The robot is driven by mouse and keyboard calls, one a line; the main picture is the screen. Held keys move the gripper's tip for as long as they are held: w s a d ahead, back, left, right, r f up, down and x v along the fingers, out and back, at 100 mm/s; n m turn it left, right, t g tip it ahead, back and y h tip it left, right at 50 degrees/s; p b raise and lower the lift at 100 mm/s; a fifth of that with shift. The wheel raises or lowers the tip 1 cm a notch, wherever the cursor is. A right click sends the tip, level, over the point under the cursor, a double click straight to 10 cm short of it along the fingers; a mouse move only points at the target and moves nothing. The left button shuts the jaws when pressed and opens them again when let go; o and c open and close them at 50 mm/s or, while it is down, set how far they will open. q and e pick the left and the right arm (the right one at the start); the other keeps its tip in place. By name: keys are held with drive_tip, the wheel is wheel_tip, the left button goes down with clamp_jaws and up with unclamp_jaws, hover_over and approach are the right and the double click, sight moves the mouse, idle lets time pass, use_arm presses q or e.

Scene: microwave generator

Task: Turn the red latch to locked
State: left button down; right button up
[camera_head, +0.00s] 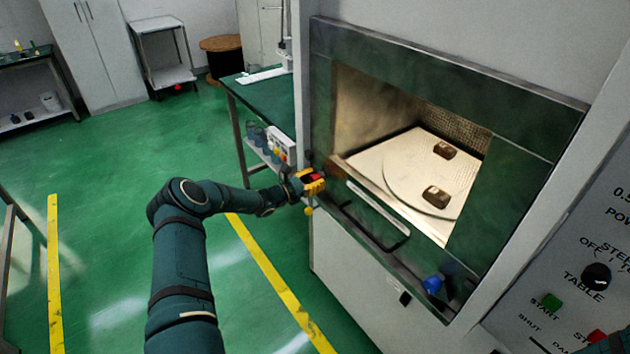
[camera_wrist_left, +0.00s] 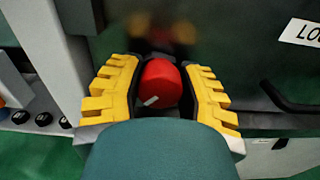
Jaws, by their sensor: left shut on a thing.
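The red latch (camera_wrist_left: 160,84) is a rounded red knob with a short white mark, on the dark green front of the microwave generator (camera_head: 440,75). In the wrist view it sits between the yellow fingers of my left gripper (camera_wrist_left: 160,90), which is shut on it. In the head view my left gripper (camera_head: 312,181) is at the left edge of the microwave front, and a little of the red latch (camera_head: 314,177) shows between its fingers. A white label starting "LO" (camera_wrist_left: 302,32) is to the right of the latch. My right gripper is not in view.
A dark bar handle (camera_head: 385,240) and a blue knob (camera_head: 433,285) are on the lower front. Two brown blocks lie on the round turntable (camera_head: 410,182) inside. A control panel (camera_head: 575,290) is at right. A green bench (camera_head: 262,105) stands behind my gripper.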

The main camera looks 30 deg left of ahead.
use_arm(q)
drive_tip(key=m+b, duration=0.1)
drive_tip(key=m, duration=0.5)
drive_tip(key=shift+b, duration=0.35)
drive_tip(key=m+b, duration=0.1)
drive_tip(key=m, duration=0.4)
drive_tip(key=shift+m+b, duration=0.9)
drive_tip(key=shift+m, duration=1.3)
drive_tip(key=shift+r, duration=0.1)
drive_tip(key=c, duration=0.5)
unclamp_jaws()
drive_tip(key=shift+w+d, duration=0.1)
